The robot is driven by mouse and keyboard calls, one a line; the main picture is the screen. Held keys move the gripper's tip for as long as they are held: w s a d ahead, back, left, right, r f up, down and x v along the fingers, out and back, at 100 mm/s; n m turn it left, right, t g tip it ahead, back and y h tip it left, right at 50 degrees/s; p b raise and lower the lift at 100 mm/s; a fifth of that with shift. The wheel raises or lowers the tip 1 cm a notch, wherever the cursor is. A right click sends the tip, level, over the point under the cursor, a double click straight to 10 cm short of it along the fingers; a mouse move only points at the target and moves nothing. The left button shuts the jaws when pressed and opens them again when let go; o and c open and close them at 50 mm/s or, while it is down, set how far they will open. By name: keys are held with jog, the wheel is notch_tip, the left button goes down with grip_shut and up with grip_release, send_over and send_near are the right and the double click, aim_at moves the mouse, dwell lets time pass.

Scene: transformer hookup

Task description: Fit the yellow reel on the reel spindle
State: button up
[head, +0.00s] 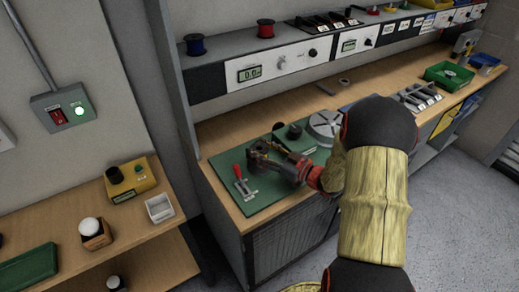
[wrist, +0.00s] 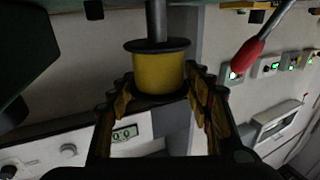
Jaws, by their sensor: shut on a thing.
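The yellow reel (wrist: 158,72), with dark flanges at both ends, sits between the fingers of my gripper (wrist: 160,88) in the wrist view. The fingers are shut on it. A grey metal rod, the reel spindle (wrist: 156,20), runs from the picture's top edge to the reel's upper flange, roughly in line with the reel's middle. I cannot tell whether the rod enters the bore. In the head view my gripper (head: 256,153) is low over the green mat (head: 222,163); the reel and spindle cannot be made out there.
A red-handled clamp (head: 240,178) stands on the mat close to my gripper; its red handle (wrist: 247,56) shows in the wrist view. A black round part (head: 293,131) and a grey disc (head: 324,124) lie behind. A blue reel (head: 195,44) and red reel (head: 265,28) stand on the shelf.

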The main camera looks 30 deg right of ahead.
jog(key=shift+r+p, duration=1.55)
jog(key=shift+r, duration=0.3)
jog(key=shift+f+b, duration=0.9)
jog(key=shift+f, duration=1)
dwell(1.7)
jog(key=o, duration=1.6)
jog(key=shift+f, duration=0.15)
jog(key=shift+c, duration=0.6)
jog(key=shift+c, duration=1.3)
